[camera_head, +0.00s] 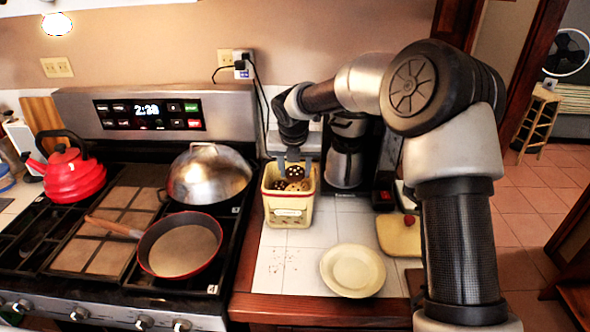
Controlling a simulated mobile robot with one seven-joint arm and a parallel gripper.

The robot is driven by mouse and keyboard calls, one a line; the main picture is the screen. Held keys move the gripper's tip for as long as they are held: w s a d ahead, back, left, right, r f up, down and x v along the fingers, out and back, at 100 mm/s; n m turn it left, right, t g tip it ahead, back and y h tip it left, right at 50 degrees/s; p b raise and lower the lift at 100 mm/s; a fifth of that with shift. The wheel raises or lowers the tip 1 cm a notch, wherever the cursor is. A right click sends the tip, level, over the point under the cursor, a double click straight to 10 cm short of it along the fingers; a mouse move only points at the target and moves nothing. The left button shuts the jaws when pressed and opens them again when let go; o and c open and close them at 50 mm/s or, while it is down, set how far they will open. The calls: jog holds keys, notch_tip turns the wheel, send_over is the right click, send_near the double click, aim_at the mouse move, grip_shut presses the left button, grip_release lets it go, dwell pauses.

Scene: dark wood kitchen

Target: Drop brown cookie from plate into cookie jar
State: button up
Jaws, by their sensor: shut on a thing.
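The yellow cookie jar (288,214) stands open on the white tiled counter, with several cookies showing inside. My gripper (294,166) points down over the jar's mouth. It is shut on a brown cookie (296,172), which is at about the height of the jar's rim in the picture; I cannot tell if it touches the cookies below. The pale plate (352,271) lies empty on the counter, in front and to the right of the jar.
A coffee maker (346,152) stands close behind and right of the jar. A cutting board (398,240) with a red fruit (409,220) lies to the right. The stove at left holds a red kettle (68,172), a domed metal lid or wok (207,174) and a frying pan (180,252).

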jog(key=o, duration=1.1)
jog(key=p+v, duration=0.1)
jog(key=v, duration=1.6)
jog(key=shift+s+a+r, duration=0.1)
jog(key=shift+s+r, duration=0.05)
jog(key=shift+r, duration=0.05)
